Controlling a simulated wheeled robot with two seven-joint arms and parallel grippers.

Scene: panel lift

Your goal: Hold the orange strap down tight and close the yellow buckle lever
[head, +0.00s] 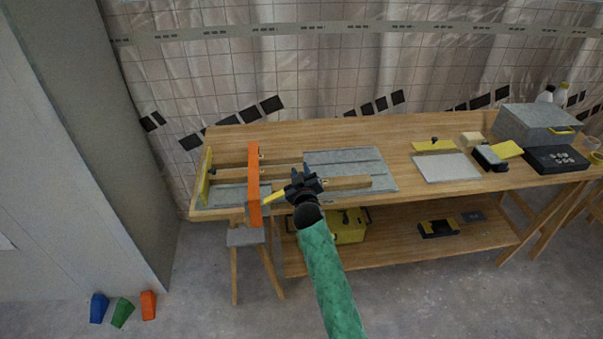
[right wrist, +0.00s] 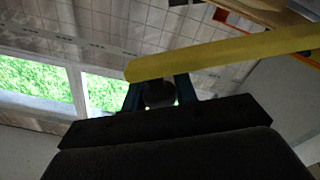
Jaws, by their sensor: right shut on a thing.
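The orange strap (head: 254,180) runs across the wooden bars on the left part of the workbench and hangs over its front edge. The yellow buckle lever (head: 274,197) sticks out to the right from the strap toward my right gripper (head: 303,183). My right gripper is shut on the lever, near its free end. In the right wrist view the lever (right wrist: 225,52) crosses in front of the fingers of my right gripper (right wrist: 160,90). The buckle's base is hard to make out. My left gripper is not in view.
The workbench (head: 400,147) holds a grey plate (head: 445,167), a grey box (head: 538,124) and a black tray (head: 556,160) to the right. A yellow stop (head: 205,177) stands at its left end. A stool (head: 246,237) stands under the strap. Coloured blocks (head: 122,312) lie on the floor.

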